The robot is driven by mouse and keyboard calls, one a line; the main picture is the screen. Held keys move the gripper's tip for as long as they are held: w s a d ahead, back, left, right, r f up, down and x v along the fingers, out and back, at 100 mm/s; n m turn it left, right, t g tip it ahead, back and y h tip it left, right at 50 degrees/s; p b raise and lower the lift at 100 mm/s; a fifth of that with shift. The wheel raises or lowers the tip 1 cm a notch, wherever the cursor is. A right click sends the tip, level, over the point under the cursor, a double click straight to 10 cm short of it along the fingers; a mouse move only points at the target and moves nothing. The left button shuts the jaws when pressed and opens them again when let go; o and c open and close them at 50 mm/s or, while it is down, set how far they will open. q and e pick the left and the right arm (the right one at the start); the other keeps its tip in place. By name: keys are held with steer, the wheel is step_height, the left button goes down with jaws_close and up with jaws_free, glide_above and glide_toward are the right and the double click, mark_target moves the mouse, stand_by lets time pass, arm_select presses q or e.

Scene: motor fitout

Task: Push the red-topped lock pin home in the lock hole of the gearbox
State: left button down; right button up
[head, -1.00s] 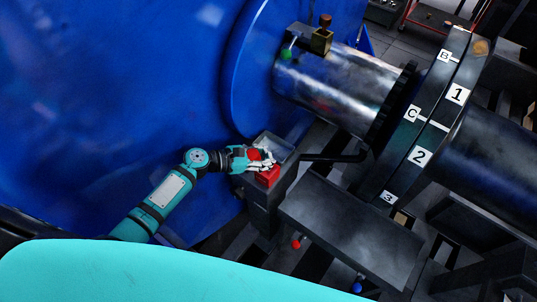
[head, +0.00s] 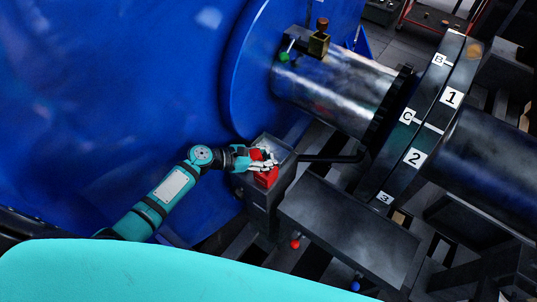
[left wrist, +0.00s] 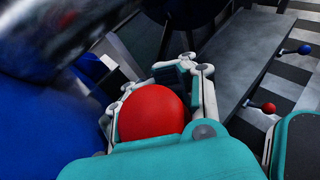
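My left gripper (head: 268,165) reaches in from the left over a small dark box with a grey top (head: 256,193). The red-topped lock pin shows as a red piece (head: 267,179) at its fingers. In the left wrist view its rounded red top (left wrist: 152,112) lies between the white finger links, close to the teal palm. The fingers (left wrist: 180,75) look closed around it; their tips are partly hidden. The pin's lower end and the lock hole are hidden, and I cannot tell which part is the gearbox. My right gripper is not in view.
A big blue housing (head: 120,90) fills the left. A steel shaft (head: 330,90) runs to a dark numbered coupling (head: 425,125). A dark rod (head: 330,158) passes right of the box. A grey slab (head: 350,230) carries red (head: 295,243) and blue (head: 356,286) knobs.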

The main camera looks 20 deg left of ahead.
arm_select(q)
steer(key=shift+w+d+r+m+g+y+p, duration=0.1)
steer(key=shift+w+d+m+g+y+p, duration=0.55)
steer(key=shift+p, duration=1.1)
steer(key=shift+w+d+g, duration=0.1)
steer(key=shift+d+g, duration=0.2)
steer(key=shift+g, duration=0.05)
steer(key=shift+d+f+m+h+b, duration=0.1)
steer(key=shift+m+h+b, duration=0.55)
steer(key=shift+b, duration=1.15)
steer(key=shift+d+f+m+h+b, duration=0.1)
steer(key=shift+m+h+b, duration=0.5)
steer(key=shift+b, duration=1.15)
steer(key=shift+m+h+b, duration=0.4)
steer(key=shift+b, duration=1.05)
steer(key=shift+r, duration=0.1)
